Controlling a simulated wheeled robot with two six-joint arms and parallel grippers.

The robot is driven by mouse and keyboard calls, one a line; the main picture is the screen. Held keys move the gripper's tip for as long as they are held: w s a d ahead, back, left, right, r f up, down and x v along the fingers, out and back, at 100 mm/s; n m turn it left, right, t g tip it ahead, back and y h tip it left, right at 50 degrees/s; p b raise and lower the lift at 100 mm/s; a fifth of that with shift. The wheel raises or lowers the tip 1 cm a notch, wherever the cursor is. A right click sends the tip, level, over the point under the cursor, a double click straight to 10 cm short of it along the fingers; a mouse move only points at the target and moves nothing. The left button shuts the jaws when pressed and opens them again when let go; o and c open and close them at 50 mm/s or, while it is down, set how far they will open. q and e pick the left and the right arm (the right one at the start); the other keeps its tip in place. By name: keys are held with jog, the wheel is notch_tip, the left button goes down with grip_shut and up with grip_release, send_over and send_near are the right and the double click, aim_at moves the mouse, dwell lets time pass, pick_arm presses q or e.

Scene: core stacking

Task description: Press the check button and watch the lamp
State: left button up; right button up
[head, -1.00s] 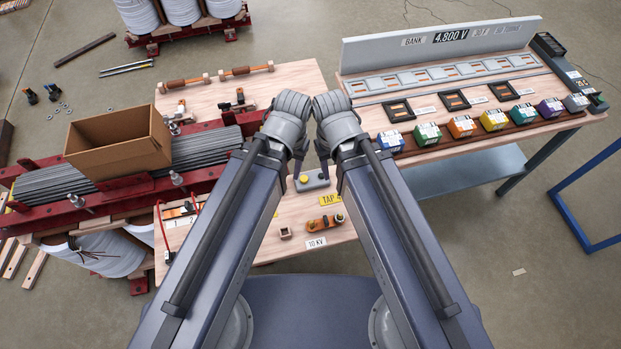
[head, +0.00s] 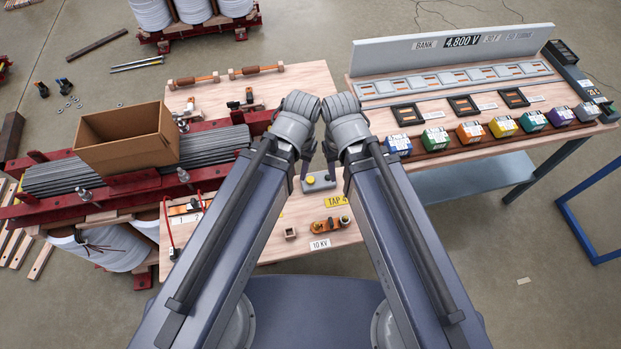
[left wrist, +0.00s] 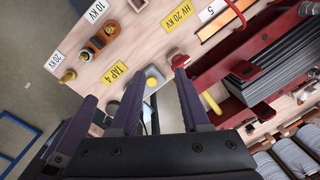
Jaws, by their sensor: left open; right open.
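A small grey box with a yellow button (head: 311,180) on it lies on the wooden table between my two hands. The yellow button (left wrist: 152,82) also shows in the left wrist view, beyond the fingertips of my left gripper (left wrist: 159,75), which is open and empty. In the head view my left gripper (head: 306,166) is mostly hidden behind its own wrist. My right gripper (head: 331,166) is close beside it, above the button box, open and seemingly empty. I cannot make out a lamp for certain.
A yellow TAP 4 label (head: 337,199) and an orange terminal (head: 328,225) are in front of the button box. At left stands an open cardboard box (head: 125,138) on a red-framed core (head: 200,168). Several coloured blocks (head: 471,132) line the right bench.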

pick_arm(q)
grip_shut()
dwell(1.6)
